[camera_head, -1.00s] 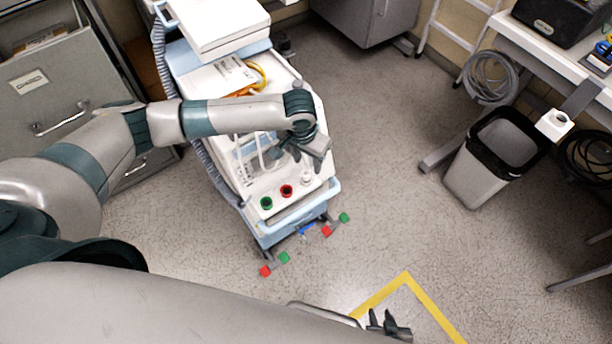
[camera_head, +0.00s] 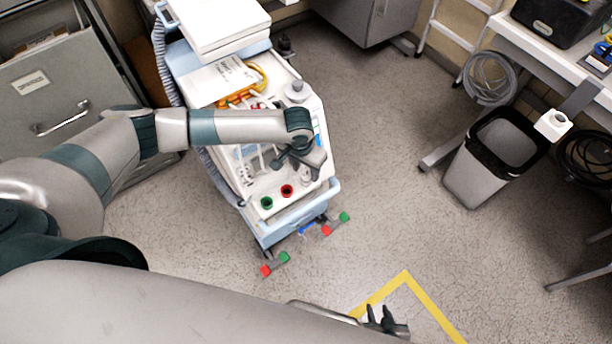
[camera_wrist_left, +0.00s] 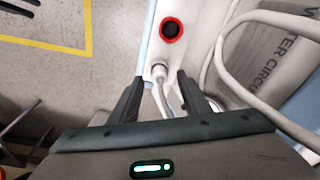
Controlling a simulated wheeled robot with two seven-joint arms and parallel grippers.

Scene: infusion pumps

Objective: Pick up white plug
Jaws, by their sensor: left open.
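The white plug (camera_wrist_left: 159,71) stands on the cart's panel beside the red socket in the left wrist view, with a pale cable near it. In the head view the plug is mostly hidden by my left gripper (camera_head: 296,160). In the left wrist view the open fingers of my left gripper (camera_wrist_left: 160,80) lie either side of the plug's near end. I cannot tell whether they touch it. My right gripper (camera_head: 387,321) is open and empty at the bottom of the head view, far from the cart.
The panel holds a red socket (camera_head: 286,190) and a green socket (camera_head: 266,203). White tubing (camera_wrist_left: 265,18) loops right of the fingers. A grey cabinet (camera_head: 60,95) stands left of the cart. A bin (camera_head: 480,175) stands right, with free floor between.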

